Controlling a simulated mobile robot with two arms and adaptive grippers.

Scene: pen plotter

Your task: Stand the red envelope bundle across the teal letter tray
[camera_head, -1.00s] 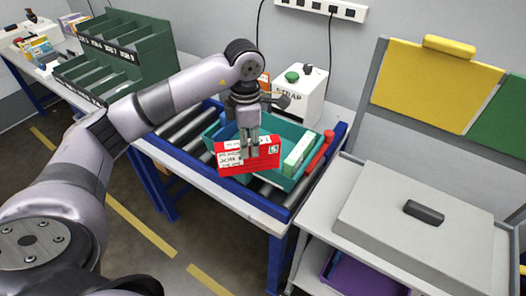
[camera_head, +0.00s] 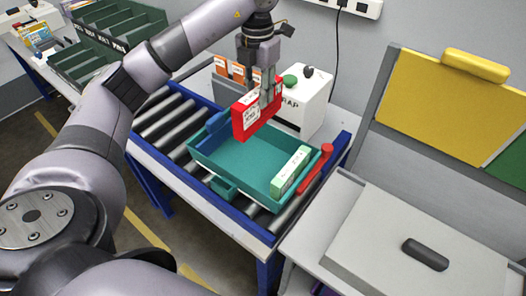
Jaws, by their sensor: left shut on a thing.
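The red envelope bundle (camera_head: 239,121), with white address labels, is held in the air, tilted, over the back left part of the teal letter tray. My left gripper (camera_head: 265,101) is shut on its upper edge. The teal letter tray (camera_head: 222,184) sits on the roller conveyor. A pale green bundle (camera_head: 291,171) stands inside the tray at its right end. Most of the tray floor shows bare. My right gripper is not in view.
A white strapping machine (camera_head: 310,105) with a green button stands close behind the tray. A red bar (camera_head: 316,172) lies beside the tray's right end. Roller conveyor (camera_head: 165,119) is free at left. A grey cart with a lidded box (camera_head: 400,225) stands at right.

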